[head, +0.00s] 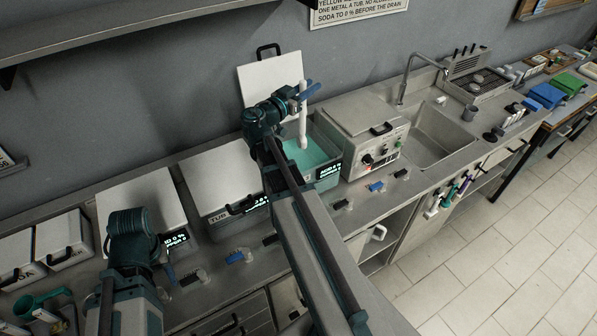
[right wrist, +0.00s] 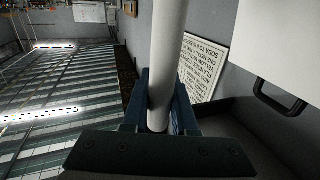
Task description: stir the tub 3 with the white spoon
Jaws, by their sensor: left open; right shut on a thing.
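The open tub (head: 332,177) holds teal liquid (head: 306,157); its number is hard to read, and my right arm hides part of its front. The white spoon (head: 303,122) stands nearly upright over this liquid. Its lower end meets the liquid in the picture; I cannot tell how deep it is. My right gripper (head: 305,92) is shut on the spoon's upper handle. The right wrist view shows the white handle (right wrist: 167,55) between the blue fingers (right wrist: 160,112). My left gripper (head: 168,268) is open and low at the left, in front of a closed tub, partly hidden by its arm.
The open tub's pale lid (head: 268,75) stands raised behind it. Closed tubs (head: 215,180) stand to the left. A grey control box (head: 360,128) and sink (head: 437,137) are to the right. Small blue-handled items (head: 240,256) lie along the counter's front.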

